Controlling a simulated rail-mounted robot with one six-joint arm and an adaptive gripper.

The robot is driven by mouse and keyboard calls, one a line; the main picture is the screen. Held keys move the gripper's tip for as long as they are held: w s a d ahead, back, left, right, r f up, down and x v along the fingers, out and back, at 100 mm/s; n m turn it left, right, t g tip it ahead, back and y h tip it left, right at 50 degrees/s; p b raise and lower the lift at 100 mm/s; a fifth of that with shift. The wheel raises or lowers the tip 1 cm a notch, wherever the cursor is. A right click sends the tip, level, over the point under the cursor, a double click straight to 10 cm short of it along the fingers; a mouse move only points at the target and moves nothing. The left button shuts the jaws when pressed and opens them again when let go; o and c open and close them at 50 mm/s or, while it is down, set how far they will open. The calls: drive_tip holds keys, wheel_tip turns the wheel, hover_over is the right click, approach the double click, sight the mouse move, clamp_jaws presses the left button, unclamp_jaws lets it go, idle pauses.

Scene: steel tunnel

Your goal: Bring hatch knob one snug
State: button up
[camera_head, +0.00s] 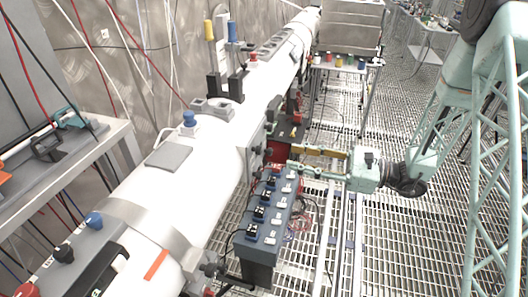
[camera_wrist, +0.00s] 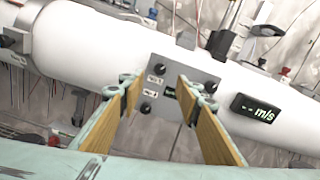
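A grey hatch plate (camera_wrist: 176,72) sits on the side of the white pipe in the wrist view, with black knobs near its corners. One knob (camera_wrist: 158,70) is at the upper left, one (camera_wrist: 209,87) at the right and one (camera_wrist: 146,107) at the lower left. Small white labels (camera_wrist: 157,80) lie between the left knobs; their writing is too small to read, so I cannot tell which is knob one. My gripper (camera_wrist: 158,90) is open, its yellow-padded fingers apart in front of the plate with nothing between them. In the head view my gripper (camera_head: 291,159) points left toward the pipe.
The white pipe (camera_head: 205,170) runs diagonally through the head view. A blue-grey box with black switches (camera_head: 258,250) stands below my gripper. A black "m/s" display (camera_wrist: 257,109) is right of the plate. Grated floor (camera_head: 410,235) lies open to the right.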

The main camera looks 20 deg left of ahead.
sight(261, 150)
drive_tip(key=shift+w+a+b, duration=0.1)
drive_tip(key=shift+a+b, duration=0.45)
drive_tip(key=shift+a, duration=5.05)
drive_tip(key=shift+c, duration=0.7)
drive_tip(key=c, duration=0.7)
